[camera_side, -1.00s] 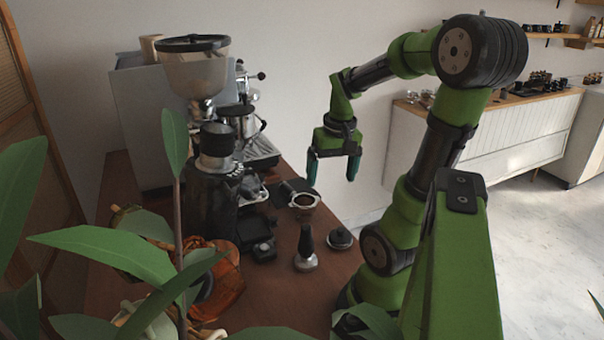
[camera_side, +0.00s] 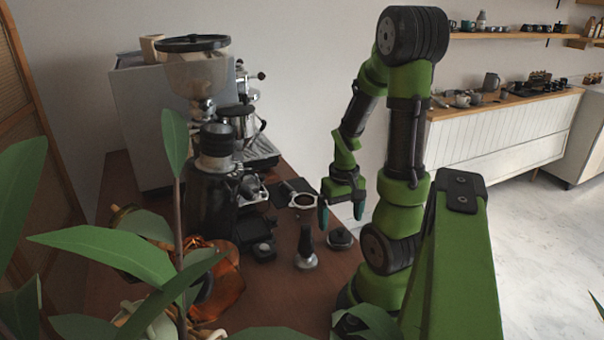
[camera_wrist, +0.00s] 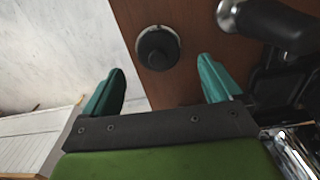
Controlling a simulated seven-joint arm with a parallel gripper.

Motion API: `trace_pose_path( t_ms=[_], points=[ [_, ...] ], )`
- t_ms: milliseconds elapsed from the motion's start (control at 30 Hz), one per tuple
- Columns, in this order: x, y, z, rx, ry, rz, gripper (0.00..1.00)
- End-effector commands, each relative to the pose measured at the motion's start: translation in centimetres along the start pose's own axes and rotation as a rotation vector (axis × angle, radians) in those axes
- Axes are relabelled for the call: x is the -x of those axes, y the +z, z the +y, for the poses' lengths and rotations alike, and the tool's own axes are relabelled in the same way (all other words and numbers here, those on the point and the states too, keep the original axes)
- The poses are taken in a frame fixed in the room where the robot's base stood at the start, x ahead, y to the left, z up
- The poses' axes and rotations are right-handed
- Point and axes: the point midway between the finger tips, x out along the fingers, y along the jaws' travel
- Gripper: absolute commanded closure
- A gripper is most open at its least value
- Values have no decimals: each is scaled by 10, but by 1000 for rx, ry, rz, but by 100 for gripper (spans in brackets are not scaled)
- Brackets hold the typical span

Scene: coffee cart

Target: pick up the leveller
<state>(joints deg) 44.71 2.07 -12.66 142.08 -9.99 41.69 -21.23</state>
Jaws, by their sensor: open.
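The leveller (camera_side: 340,238) is a low, round, dark disc with a knob on top. It stands on the brown counter near its right edge, and in the wrist view the leveller (camera_wrist: 158,48) shows from above, ahead of the fingers and between their lines. My gripper (camera_side: 341,216) is open and empty, just above the leveller in the side view. In the wrist view the teal fingertips of my gripper (camera_wrist: 158,78) are spread wider than the leveller. I see no contact between them.
A portafilter (camera_side: 302,201) lies behind. A grinder (camera_side: 212,180) and espresso machine (camera_side: 150,125) stand left. Leaves (camera_side: 110,255) cover the front left.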

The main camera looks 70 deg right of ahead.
Motion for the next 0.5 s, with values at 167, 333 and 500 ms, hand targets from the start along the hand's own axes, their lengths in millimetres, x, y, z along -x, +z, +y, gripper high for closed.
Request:
trace_pose_path(
  t_ms=[167,333,500],
  points=[
    [-27,5,2,-2,0,-8,8],
    [-44,4,2,0,0,-4,8],
    [-48,4,2,0,0,0,8]
  ],
)
